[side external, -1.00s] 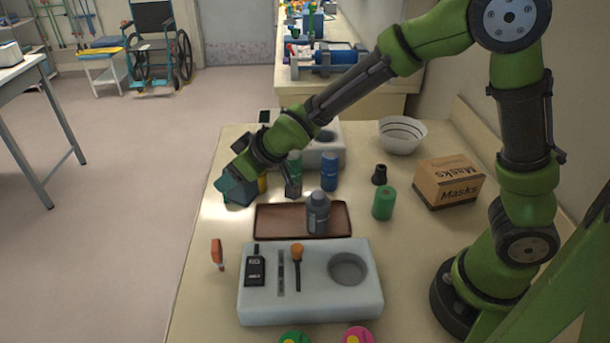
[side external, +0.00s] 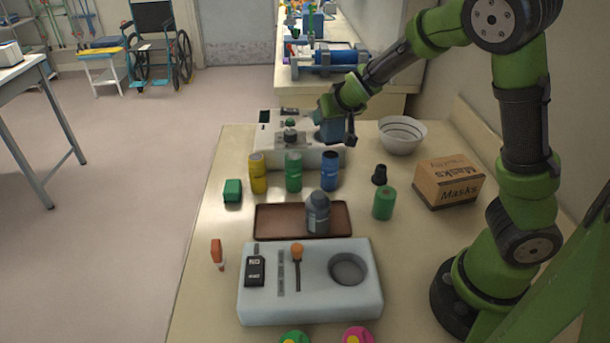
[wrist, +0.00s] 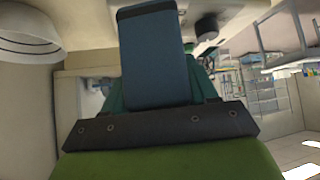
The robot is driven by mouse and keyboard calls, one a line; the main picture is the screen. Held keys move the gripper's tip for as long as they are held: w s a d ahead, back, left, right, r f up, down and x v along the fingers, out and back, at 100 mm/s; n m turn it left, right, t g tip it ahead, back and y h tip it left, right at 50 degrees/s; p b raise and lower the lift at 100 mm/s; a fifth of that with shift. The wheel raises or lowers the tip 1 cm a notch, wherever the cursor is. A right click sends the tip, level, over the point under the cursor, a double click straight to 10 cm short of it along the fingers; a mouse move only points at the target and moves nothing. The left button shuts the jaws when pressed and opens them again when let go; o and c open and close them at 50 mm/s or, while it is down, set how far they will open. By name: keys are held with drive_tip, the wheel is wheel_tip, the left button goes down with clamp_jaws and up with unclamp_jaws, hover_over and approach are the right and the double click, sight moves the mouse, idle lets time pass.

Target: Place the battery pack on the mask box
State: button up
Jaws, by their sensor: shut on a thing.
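My gripper (side external: 329,117) is over the white holder at the back of the table, shut on a dark blue block, which looks like the battery pack (side external: 330,131). In the wrist view the battery pack (wrist: 152,60) stands out from between the teal fingers, its far end clear. The mask box (side external: 448,183), brown cardboard marked "Masks", sits on the right of the table, to the right of and nearer than my gripper. Its top is bare.
A white bowl (side external: 402,135) stands between my gripper and the mask box, with a black cone (side external: 380,174) and green cylinder (side external: 383,203) nearby. Yellow, green and blue cans stand before the rear holder (side external: 268,143). A brown tray (side external: 266,222) holds a grey bottle (side external: 317,213).

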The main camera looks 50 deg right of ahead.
drive_tip(key=s+d+r+m+g+h, duration=0.1)
drive_tip(key=s+d+m+g+h, duration=0.1)
drive_tip(key=s+d+m+g, duration=0.5)
drive_tip(key=s+d+r+m+g+h, duration=0.25)
drive_tip(key=s+d+m, duration=0.5)
drive_tip(key=s, duration=0.65)
drive_tip(key=m+g+y, duration=0.3)
drive_tip(key=m+g, duration=0.2)
drive_tip(key=m, duration=0.2)
hover_over(457, 168)
drive_tip(key=shift+h, duration=0.25)
drive_tip(key=shift+f, duration=3.1)
drive_tip(key=shift+f, duration=0.1)
drive_tip(key=o, duration=1.4)
